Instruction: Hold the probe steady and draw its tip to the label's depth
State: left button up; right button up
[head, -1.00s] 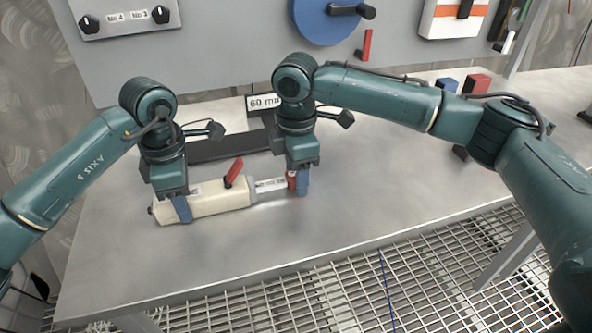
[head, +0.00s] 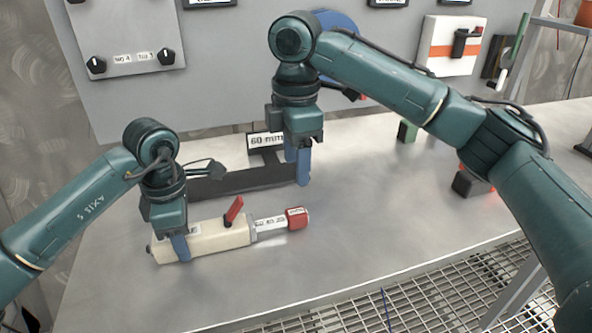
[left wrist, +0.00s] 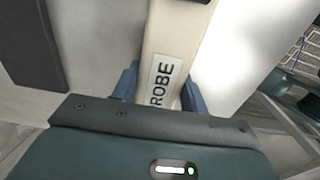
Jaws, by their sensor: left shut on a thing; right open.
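The probe lies on the steel table, with a cream body (head: 218,239), a raised red lever (head: 234,209), a grey scaled rod (head: 270,226) and a red tip (head: 298,218) pointing right. My left gripper (head: 178,247) is shut on the body; the left wrist view shows its blue fingers either side of the probe (left wrist: 178,35), beside the "ROBE" lettering. My right gripper (head: 302,168) is open and empty, above and behind the red tip, apart from it. The label (head: 266,141) reads "60 mm" and stands behind the probe, partly covered by my right gripper. The rod's scale is too small to read.
A dark flat holder (head: 235,181) lies behind the probe, near the right fingers. A grey panel with knobs (head: 130,60) stands at the back. The table front is clear, with grating below.

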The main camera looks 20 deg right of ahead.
dwell(0.3)
pick_arm(q)
jog(key=o, duration=1.2)
jog(key=shift+c, duration=0.2)
jog(key=shift+r, duration=0.1)
